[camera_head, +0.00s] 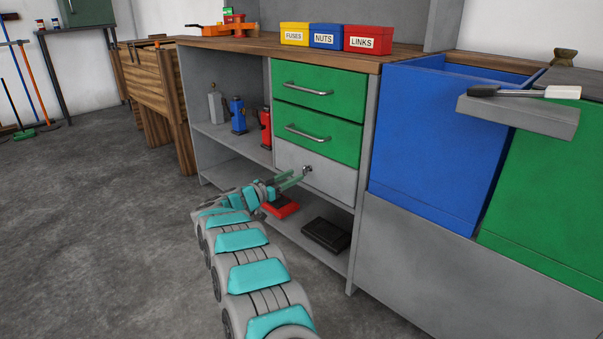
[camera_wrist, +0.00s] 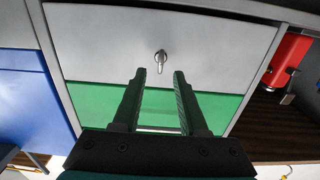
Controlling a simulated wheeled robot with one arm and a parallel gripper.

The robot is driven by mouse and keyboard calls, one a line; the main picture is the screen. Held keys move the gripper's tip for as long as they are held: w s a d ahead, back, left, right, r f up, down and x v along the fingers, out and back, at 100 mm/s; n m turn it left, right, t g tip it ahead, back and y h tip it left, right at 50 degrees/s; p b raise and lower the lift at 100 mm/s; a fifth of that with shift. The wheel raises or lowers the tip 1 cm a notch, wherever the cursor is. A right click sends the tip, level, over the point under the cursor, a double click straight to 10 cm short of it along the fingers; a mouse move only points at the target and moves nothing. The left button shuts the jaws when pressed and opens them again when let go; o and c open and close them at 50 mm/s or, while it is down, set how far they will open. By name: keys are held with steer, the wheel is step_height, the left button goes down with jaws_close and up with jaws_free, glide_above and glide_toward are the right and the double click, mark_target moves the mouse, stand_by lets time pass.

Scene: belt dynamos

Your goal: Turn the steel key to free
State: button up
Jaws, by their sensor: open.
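The steel key (camera_wrist: 160,60) sits in the lock of the grey drawer front (camera_wrist: 100,40), below two green drawers, and it also shows in the head view (camera_head: 307,169). In the wrist view the drawers appear upside down, and the key's bow points down the picture toward my fingers. My gripper (camera_wrist: 159,72) is open, with one finger on each side of the key's lower end in that view. I cannot tell whether the fingertips touch the key. In the head view my gripper (camera_head: 294,178) is just left of the key.
A red item (camera_head: 281,206) and a black case (camera_head: 326,234) lie on the bottom shelf under the grey drawer. Blue (camera_head: 238,115) and red (camera_head: 265,128) bottle-like items stand on the shelf to the left. A blue bin (camera_head: 430,140) stands right.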

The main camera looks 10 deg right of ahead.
mark_target(303, 171)
steer(key=shift+x, duration=2.55)
steer(key=shift+c, duration=0.3)
jaws_close()
